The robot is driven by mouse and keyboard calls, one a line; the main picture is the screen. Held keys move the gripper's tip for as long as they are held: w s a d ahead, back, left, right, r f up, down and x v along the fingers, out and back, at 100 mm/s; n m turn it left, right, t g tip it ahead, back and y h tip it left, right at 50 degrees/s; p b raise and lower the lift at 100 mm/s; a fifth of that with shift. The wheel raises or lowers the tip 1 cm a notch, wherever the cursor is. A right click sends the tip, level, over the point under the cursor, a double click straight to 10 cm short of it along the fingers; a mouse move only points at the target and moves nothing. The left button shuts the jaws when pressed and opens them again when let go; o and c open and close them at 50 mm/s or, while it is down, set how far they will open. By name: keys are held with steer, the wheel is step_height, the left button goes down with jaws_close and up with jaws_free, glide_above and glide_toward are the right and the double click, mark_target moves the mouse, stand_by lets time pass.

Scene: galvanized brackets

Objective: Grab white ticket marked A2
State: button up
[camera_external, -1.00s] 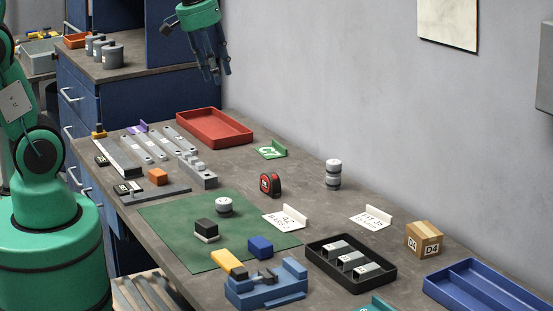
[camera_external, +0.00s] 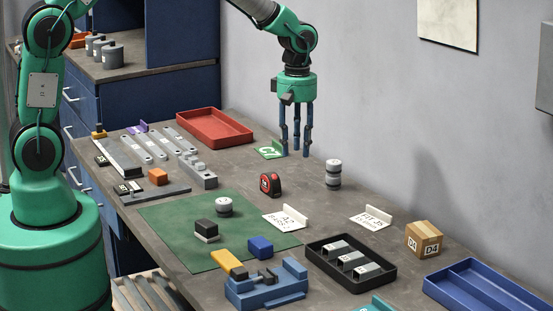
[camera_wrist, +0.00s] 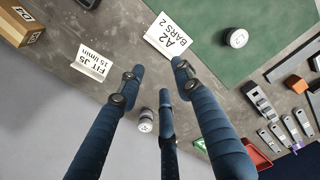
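The white ticket marked A2 (camera_external: 284,220) lies at the right edge of the green mat, with a raised white back strip; its text reads "A2 BARS 2". It also shows in the wrist view (camera_wrist: 168,34), at the top centre just beyond the fingers. My gripper (camera_external: 296,152) hangs fingers down over the back of the table, near the green C7 ticket (camera_external: 271,150), behind the A2 ticket and apart from it. In the wrist view my gripper (camera_wrist: 155,88) has its three blue fingers spread, with nothing held between them.
A white FIT J5 ticket (camera_external: 371,218) stands to the right of A2. A red tape measure (camera_external: 270,184) and stacked grey cylinders (camera_external: 333,174) stand behind it. A black tray (camera_external: 318,254) with metal brackets and a blue vise (camera_external: 266,285) are in front. The green mat (camera_external: 165,220) has bare areas.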

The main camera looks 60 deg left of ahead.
steer(key=shift+n, duration=0.7)
steer(key=f, duration=0.1)
steer(key=w+f, duration=0.1)
steer(key=f, duration=0.2)
steer(key=shift+w+d+f, duration=0.35)
steer(key=shift+w, duration=0.05)
steer(key=shift+f, duration=0.1)
steer(key=b, duration=0.1)
glide_toward(288, 220)
steer(key=shift+w+d+f, duration=0.25)
steer(key=shift+w, duration=0.25)
steer(key=shift+w+d+f, duration=0.2)
steer(key=shift+w+f, duration=0.05)
steer(key=shift+w, duration=0.25)
steer(key=shift+w+d+f, duration=0.25)
steer(key=shift+w, duration=0.2)
steer(key=shift+s+f+b, duration=0.1)
steer(key=shift+f+b, duration=0.4)
steer(key=shift+f, duration=2.1)
jaws_close()
